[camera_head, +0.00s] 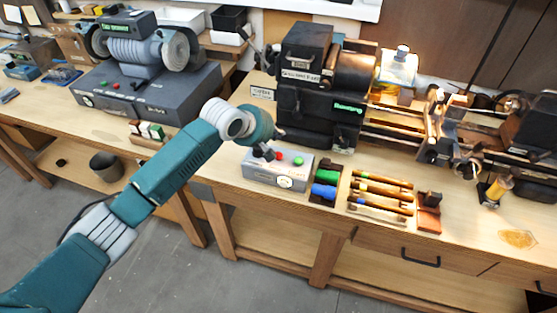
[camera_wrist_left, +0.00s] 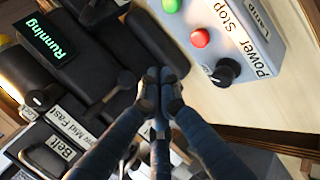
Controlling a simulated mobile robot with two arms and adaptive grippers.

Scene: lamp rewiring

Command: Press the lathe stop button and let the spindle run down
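The lathe (camera_head: 318,100) stands at the back of the bench, and its green display reads "Running" (camera_head: 347,108). The grey control box (camera_head: 262,175) sits in front of it, with a red stop button (camera_head: 298,161), a green button (camera_head: 278,155) and black knobs. In the left wrist view the red button (camera_wrist_left: 200,38) is at upper right, with labels "Stop" and "Power" beside it. My left gripper (camera_head: 280,133) is above and behind the box. Its fingertips (camera_wrist_left: 160,84) are together, empty, and appear apart from the red button. My right gripper is out of view.
A green and blue roll holder (camera_head: 325,182) and several wooden-handled tools (camera_head: 380,195) lie right of the box. A bench grinder (camera_head: 145,60) stands at left. A black knob (camera_wrist_left: 223,71) is close to the red button.

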